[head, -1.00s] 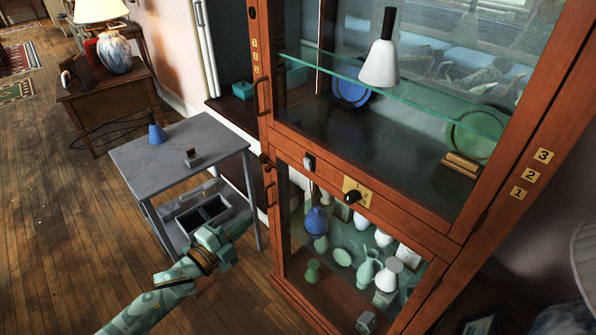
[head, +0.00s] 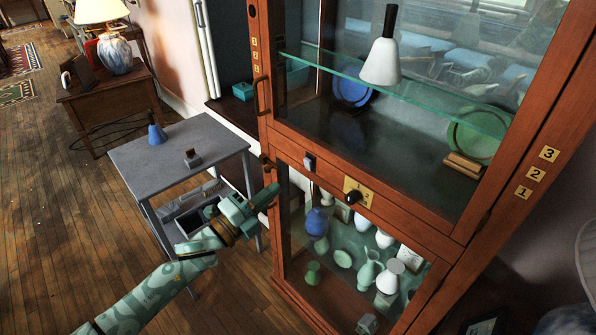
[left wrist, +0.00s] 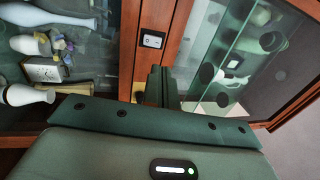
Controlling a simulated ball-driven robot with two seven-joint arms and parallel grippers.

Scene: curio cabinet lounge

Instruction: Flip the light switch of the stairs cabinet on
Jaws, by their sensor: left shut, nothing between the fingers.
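The wooden cabinet (head: 420,232) has glass doors and a middle rail. A light switch (head: 309,163), a small pale rocker on a dark plate, sits on this rail at the left. It also shows in the left wrist view (left wrist: 152,39), above the fingers. A brass plate with a black knob (head: 353,195) is right of the switch. My left gripper (head: 270,196) is shut and empty, below and left of the switch in the head view, apart from it. In the left wrist view the shut fingers (left wrist: 157,85) hide part of the rail. My right gripper is out of view.
A grey side table (head: 185,140) with a blue bell-like item (head: 156,134) and a small block (head: 192,158) stands left of the cabinet. Door handles (head: 261,95) stick out at the cabinet's left edge. Vases (head: 368,270) stand behind the lower glass.

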